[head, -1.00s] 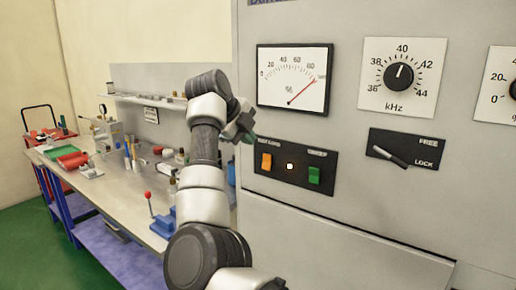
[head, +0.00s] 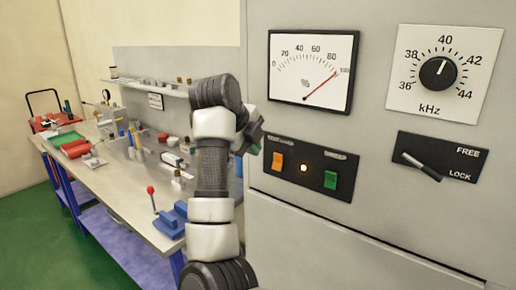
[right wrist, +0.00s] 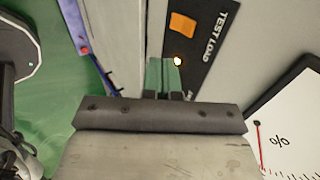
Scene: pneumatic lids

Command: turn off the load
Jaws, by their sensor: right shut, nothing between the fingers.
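The black switch panel (head: 309,166) on the grey cabinet has an orange TEST LOAD switch (head: 278,161), a glowing lamp (head: 303,168) and a green switch (head: 330,179). In the right wrist view the orange switch (right wrist: 182,25) and lit lamp (right wrist: 178,61) lie beyond my fingertips. My right gripper (head: 254,136) is just left of the panel in the head view, near the orange switch. Its greenish fingers (right wrist: 163,76) are shut and empty. I cannot tell whether they touch the panel. The green switch is not clearly visible in the wrist view. My left gripper is out of view.
A meter (head: 312,70) above the panel has its red needle near 100. A kHz knob (head: 438,72) and a FREE/LOCK lever (head: 422,166) are to the right. A cluttered workbench (head: 120,190) stands left of the cabinet.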

